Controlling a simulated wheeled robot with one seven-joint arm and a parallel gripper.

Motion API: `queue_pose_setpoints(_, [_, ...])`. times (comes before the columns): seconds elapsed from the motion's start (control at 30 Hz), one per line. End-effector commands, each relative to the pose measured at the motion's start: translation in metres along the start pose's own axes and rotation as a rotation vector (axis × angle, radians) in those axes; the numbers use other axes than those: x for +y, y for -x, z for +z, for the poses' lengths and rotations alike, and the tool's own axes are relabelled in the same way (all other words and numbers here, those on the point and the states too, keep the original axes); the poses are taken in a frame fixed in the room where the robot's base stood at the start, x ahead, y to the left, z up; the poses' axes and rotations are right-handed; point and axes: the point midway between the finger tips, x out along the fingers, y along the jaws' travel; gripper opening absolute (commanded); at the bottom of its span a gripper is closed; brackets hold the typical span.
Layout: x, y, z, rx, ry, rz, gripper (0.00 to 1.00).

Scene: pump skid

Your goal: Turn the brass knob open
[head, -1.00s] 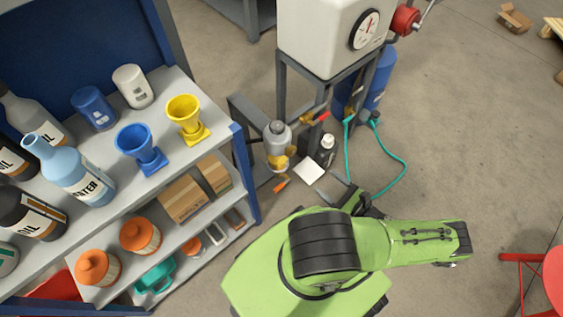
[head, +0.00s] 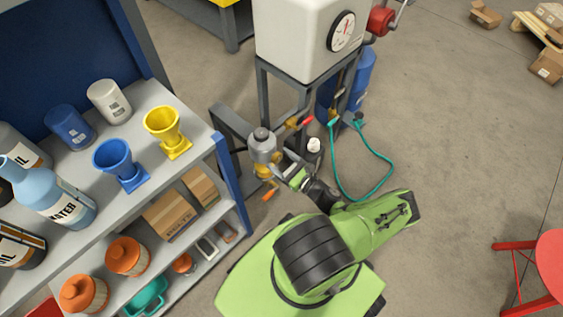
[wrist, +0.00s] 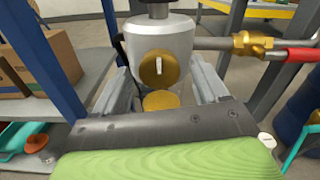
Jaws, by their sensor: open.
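The brass knob (wrist: 158,70) is a round disc with a pale upright mark, on the front of a grey pump body (wrist: 160,38) in the wrist view. The pump body (head: 263,146) also shows in the head view, left of the tank stand. My gripper (wrist: 159,76) is open, with one grey finger on each side of the knob. The fingers look empty, and I cannot tell whether either touches the knob. A second brass round part (wrist: 161,101) lies below the knob, partly hidden by the gripper's dark front plate.
A brass valve with a red lever (head: 303,122) is on the pipe right of the pump. A shelf (head: 196,129) with funnels and bottles stands at left. A white tank (head: 300,35) rises behind. A teal hose (head: 386,165) lies on the floor at right. An orange-handled part (head: 269,193) sits low beside the pump.

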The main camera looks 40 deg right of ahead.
Motion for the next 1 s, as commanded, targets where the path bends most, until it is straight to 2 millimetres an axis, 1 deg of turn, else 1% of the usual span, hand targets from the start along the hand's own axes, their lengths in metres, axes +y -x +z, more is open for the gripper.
queue_pose_setpoints(0.17, [0.0,-0.0002,0.0002,0.0,0.0,0.0,0.73])
queue_pose_setpoints(0.2, [0.0,-0.0001,0.0002,0.0,0.0,0.0,0.7])
queue_pose_setpoints(0.37, [0.0001,0.0001,0.0002,0.0,0.0,0.001,0.45])
queue_pose_setpoints(0.5, [0.0,0.0002,0.0002,0.0,0.0,0.001,0.24])
queue_pose_setpoints(0.53, [0.0001,0.0002,0.0002,0.0,0.0,0.001,0.19])
queue_pose_setpoints(0.57, [0.0,0.0002,0.0002,0.0,0.0,0.001,0.17])
queue_pose_setpoints(0.77, [0.0001,0.0003,0.0002,0.0,0.015,0.001,0.17])
queue_pose_setpoints(1.0, [0.0006,0.0002,-0.0001,0.0,0.113,0.003,0.17])
